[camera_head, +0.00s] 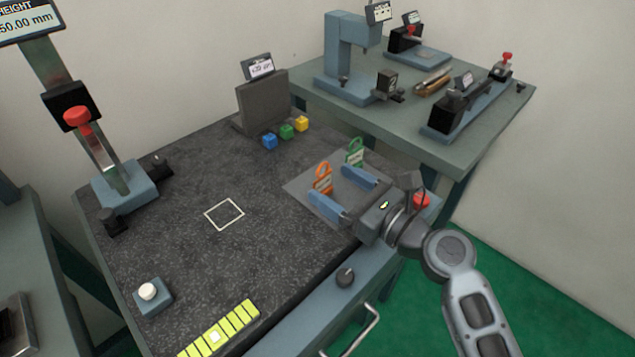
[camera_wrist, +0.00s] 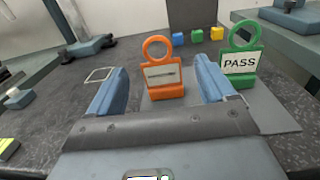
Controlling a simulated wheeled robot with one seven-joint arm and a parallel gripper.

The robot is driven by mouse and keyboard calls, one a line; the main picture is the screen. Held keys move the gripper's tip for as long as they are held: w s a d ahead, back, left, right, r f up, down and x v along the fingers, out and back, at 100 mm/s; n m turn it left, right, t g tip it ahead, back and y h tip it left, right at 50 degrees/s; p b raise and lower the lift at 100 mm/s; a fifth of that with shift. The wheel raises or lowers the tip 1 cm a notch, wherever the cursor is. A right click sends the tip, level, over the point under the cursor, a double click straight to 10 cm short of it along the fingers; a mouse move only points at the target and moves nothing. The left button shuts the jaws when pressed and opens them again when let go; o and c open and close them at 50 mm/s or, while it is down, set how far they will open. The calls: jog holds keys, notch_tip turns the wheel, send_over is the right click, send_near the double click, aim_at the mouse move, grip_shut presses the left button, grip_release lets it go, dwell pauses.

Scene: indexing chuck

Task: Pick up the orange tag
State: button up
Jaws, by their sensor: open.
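The orange tag (camera_head: 322,177) stands upright on a grey mat (camera_head: 299,188) near the right edge of the dark granite table. It has a ring on top and a pale label, and it also shows in the wrist view (camera_wrist: 161,72). My gripper (camera_head: 343,190) is open, with its two blue fingers pointing toward the tags. In the wrist view my gripper (camera_wrist: 158,88) has the orange tag between and slightly beyond its fingers, with nothing gripped. A green tag (camera_head: 354,152) marked PASS stands to the right; in the wrist view it (camera_wrist: 239,60) is just outside the right finger.
Blue, green and yellow cubes (camera_head: 287,131) lie behind the tags, before a dark block with a display (camera_head: 262,95). A height gauge (camera_head: 121,185) stands at the left. A white square outline (camera_head: 224,214) marks the table's clear middle. A yellow strip (camera_head: 222,331) lies in front.

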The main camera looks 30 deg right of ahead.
aim_at(324, 179)
jog(key=x, duration=0.5)
jog(key=shift+w+a+f+p, duration=0.1)
jog(key=shift+w+f+p, duration=0.05)
jog(key=shift+w+p, duration=0.25)
jog(key=shift+c, duration=0.2)
jog(key=shift+s, duration=0.1)
jog(key=c, duration=1)
